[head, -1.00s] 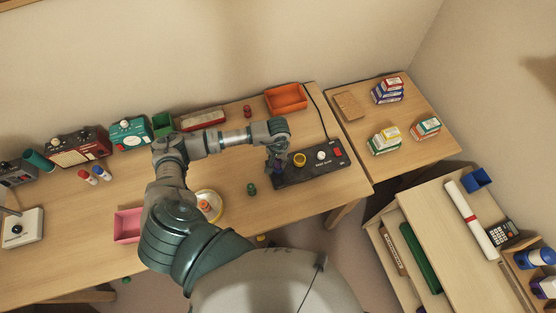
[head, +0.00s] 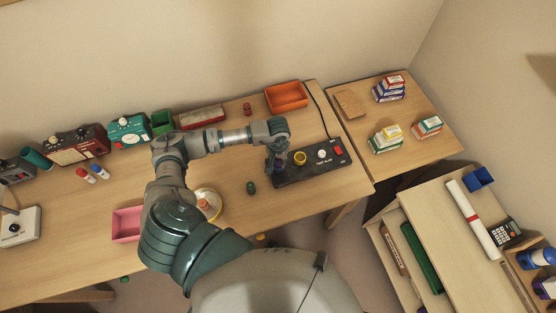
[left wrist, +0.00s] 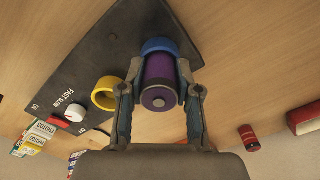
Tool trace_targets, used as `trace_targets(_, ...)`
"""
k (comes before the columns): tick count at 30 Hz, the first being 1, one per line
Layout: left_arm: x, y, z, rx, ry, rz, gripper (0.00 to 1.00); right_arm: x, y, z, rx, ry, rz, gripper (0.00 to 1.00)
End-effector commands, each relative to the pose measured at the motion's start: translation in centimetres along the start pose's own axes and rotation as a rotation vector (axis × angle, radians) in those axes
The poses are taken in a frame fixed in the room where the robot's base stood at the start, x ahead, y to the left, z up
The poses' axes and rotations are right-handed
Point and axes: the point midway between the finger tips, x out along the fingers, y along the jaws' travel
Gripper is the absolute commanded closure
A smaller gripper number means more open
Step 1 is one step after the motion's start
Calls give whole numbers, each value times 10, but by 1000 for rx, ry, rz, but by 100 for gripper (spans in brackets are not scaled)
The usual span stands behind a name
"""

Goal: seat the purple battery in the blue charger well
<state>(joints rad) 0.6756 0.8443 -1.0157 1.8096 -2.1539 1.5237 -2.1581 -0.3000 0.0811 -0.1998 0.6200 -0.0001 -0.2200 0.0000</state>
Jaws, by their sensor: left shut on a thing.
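My left gripper (head: 277,163) is shut on the purple battery, over the left end of the black charger (head: 335,158). In the left wrist view the purple battery (left wrist: 158,84) stands between the two fingers, its flat end towards the camera. The blue charger well (left wrist: 160,45) shows as a blue ring around the far end of the battery, lined up with it. I cannot tell how deep the battery sits in the ring. The yellow well (left wrist: 106,93) beside it is empty. In the head view the gripper mostly hides the blue well. My right gripper is not in view.
A green battery (head: 251,188) stands on the desk left of the charger. An orange tray (head: 286,97) lies behind it and a dark red battery (head: 247,109) stands nearby. A yellow dish (head: 215,207) and a pink tray (head: 126,226) are at the front left.

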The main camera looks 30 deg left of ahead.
Motion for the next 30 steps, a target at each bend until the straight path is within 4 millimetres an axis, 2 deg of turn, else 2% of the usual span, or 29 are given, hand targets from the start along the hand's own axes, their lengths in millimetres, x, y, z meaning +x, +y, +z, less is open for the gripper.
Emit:
trace_targets(12,-14,0,0,0,2,0,100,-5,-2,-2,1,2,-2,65)
trace_targets(30,-13,0,0,0,1,0,100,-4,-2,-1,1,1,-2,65)
